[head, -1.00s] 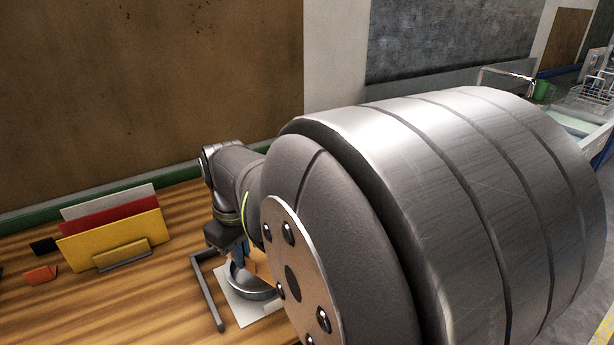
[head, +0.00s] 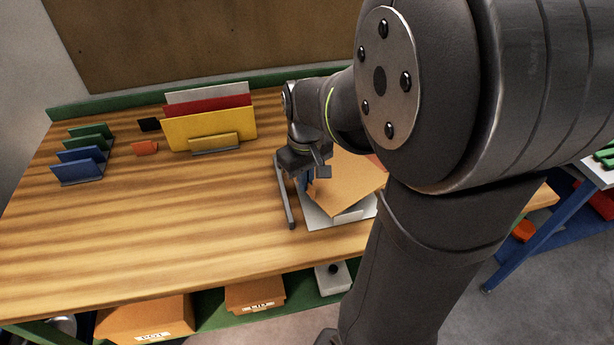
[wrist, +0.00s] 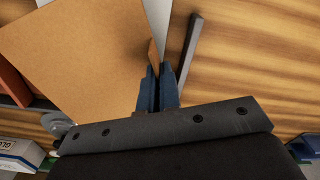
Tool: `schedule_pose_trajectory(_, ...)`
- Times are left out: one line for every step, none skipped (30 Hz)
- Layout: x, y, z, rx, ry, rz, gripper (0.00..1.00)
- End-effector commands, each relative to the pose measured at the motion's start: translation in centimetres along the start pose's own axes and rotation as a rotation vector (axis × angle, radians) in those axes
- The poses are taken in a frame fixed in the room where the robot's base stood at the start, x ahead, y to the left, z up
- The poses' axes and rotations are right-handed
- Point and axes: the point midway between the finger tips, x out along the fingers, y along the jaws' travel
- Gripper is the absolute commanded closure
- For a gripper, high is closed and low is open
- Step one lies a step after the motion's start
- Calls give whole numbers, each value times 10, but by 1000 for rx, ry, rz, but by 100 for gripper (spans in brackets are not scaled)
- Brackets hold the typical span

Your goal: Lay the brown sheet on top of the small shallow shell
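The brown sheet (head: 345,185) is a flat tan square over the white plate, at the right of the wooden table. In the wrist view the brown sheet (wrist: 80,60) fills the upper left. My gripper (head: 318,172) is at the sheet's left edge in the head view. In the wrist view the blue fingers of my gripper (wrist: 158,82) are close together with a narrow brown upright edge of the sheet between them. The small shallow shell cannot be made out now; the sheet and my arm cover that area. Whether the sheet touches it cannot be told.
The white plate (head: 315,216) shows around the sheet, with a dark grey bar (head: 284,190) along its left. A rack holds yellow (head: 210,130), red and grey sheets at the back. Blue and green sheets (head: 85,155) stand far left. The table's middle and front left are clear.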

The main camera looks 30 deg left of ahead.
Motion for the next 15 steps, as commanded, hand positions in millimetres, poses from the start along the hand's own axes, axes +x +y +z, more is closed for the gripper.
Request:
schedule_pose_trajectory(2, 0, 0, 0, -1, 0, 100)
schedule_pose_trajectory(3, 0, 0, 0, -1, 0, 100)
schedule_pose_trajectory(4, 0, 0, 0, -1, 0, 100)
schedule_pose_trajectory(5, 0, 0, 0, -1, 0, 100)
schedule_pose_trajectory(6, 0, 0, 0, -1, 0, 100)
schedule_pose_trajectory(7, 0, 0, 0, -1, 0, 100)
schedule_pose_trajectory(8, 0, 0, 0, -1, -1, 100)
schedule_pose_trajectory(9, 0, 0, 0, -2, -1, 100)
schedule_pose_trajectory(10, 0, 0, 0, -2, -1, 100)
schedule_pose_trajectory(11, 0, 0, 0, -2, -1, 100)
schedule_pose_trajectory(10, 0, 0, 0, -1, -1, 91)
schedule_pose_trajectory(10, 0, 0, 0, -1, -1, 83)
schedule_pose_trajectory(10, 0, 0, 0, -1, 0, 77)
schedule_pose_trajectory(10, 0, 0, 0, -1, 0, 75)
schedule_pose_trajectory(10, 0, 0, 0, -1, 0, 75)
